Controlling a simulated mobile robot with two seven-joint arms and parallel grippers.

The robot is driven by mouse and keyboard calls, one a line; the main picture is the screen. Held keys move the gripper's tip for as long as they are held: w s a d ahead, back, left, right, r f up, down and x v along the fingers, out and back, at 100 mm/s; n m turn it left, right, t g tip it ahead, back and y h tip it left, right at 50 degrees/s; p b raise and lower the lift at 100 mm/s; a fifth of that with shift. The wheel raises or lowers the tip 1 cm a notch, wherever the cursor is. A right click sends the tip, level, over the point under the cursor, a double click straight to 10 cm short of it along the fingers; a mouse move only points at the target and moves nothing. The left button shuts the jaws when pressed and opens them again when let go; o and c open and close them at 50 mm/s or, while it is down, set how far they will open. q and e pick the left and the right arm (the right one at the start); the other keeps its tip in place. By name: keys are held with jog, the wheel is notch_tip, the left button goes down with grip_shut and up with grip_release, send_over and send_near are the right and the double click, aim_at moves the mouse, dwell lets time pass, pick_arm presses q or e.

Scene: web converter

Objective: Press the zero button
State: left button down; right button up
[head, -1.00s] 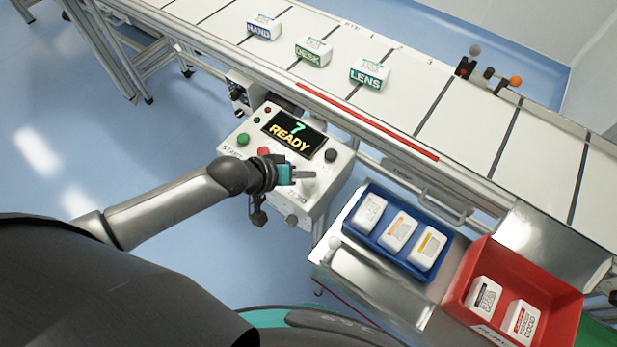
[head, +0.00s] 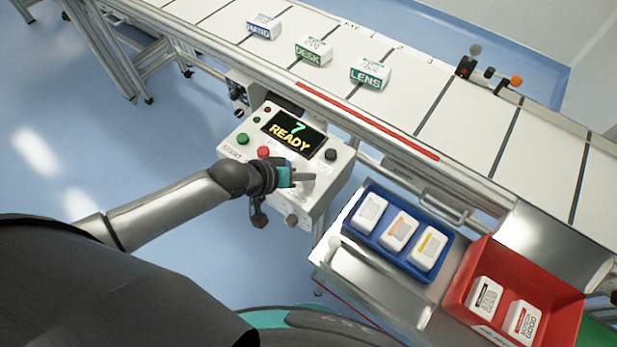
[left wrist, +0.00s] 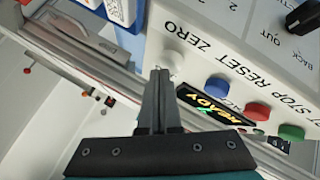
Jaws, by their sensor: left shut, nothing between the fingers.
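The control box (head: 262,177) stands beside the conveyor, its display (head: 294,136) reading "7 READY". In the left wrist view, the white button (left wrist: 168,59) sits by the label "ZERO" (left wrist: 186,37). Blue, red and green buttons follow in a row by RESET, STOP and START. My left gripper (head: 312,178) is shut and empty over the right part of the box. In the left wrist view its fingertips (left wrist: 160,75) are right at the white button and overlap its edge; I cannot tell whether they touch. The head view does not show the button clearly. My right gripper is not in view.
The conveyor (head: 455,110) carries HAND, DESK and LENS packs. A blue tray (head: 350,225) and a red tray (head: 562,310), both with white packs, stand to the right of the box.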

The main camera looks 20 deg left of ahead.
aim_at(305, 183)
pick_arm(q)
jog(key=shift+f, duration=0.55)
jog(key=shift+r, duration=0.1)
dwell(0.5)
jog(key=shift+r+p, duration=0.95)
notch_tip(305, 183, up, 5)
jog(key=p, duration=0.5)
jog(key=shift+r+p, duration=0.1)
jog(key=shift+p, duration=0.2)
